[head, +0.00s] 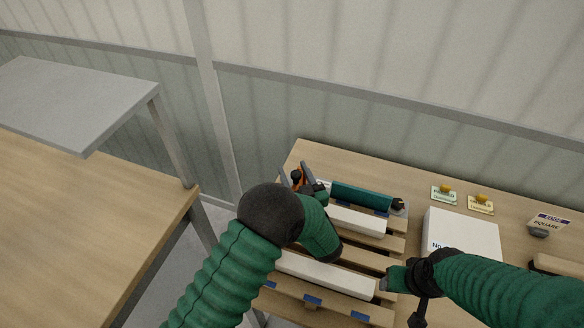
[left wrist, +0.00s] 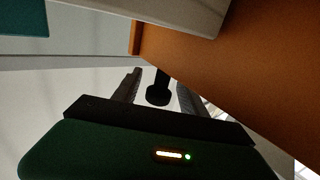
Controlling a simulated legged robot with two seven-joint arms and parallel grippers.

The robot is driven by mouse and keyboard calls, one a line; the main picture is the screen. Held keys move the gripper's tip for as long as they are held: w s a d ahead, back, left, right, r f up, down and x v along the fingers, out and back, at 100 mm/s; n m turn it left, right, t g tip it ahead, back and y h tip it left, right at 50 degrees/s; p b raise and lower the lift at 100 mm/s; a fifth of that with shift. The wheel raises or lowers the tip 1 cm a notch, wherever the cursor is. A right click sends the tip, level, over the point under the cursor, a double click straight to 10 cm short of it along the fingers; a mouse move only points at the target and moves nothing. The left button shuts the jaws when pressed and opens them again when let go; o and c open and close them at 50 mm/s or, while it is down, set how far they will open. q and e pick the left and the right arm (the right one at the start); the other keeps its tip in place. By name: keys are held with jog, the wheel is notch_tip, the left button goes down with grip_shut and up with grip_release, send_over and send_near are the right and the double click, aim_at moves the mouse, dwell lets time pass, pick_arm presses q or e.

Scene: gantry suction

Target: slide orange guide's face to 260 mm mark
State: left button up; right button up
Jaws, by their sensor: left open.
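The orange guide (head: 297,173) shows as a small orange piece at the far left end of the slatted fixture, partly hidden by my left gripper. In the left wrist view a large orange face, likely the guide (left wrist: 235,75), fills the upper right. My left gripper (head: 301,176) is open at the guide; its fingers also show in the left wrist view (left wrist: 158,90). A black round-ended knob (left wrist: 158,95) appears between or just beyond them, not visibly gripped. My right gripper (head: 404,287) is over the fixture's right side, its jaws unclear. No scale or 260 mm mark is readable.
A teal bar (head: 362,196) and white bars (head: 325,275) lie across the wooden slats (head: 330,300). A grey shelf (head: 75,95) stands over another table at left.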

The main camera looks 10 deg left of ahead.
pick_arm(q)
jog(key=b+v, duration=0.1)
jog(key=v, duration=0.4)
jog(key=shift+s+d, duration=0.2)
jog(key=shift+s, duration=0.1)
pick_arm(e)
jog(key=shift+d+f, duration=0.1)
jog(key=shift+f, duration=0.45)
pick_arm(q)
jog(key=shift+w+a, duration=0.1)
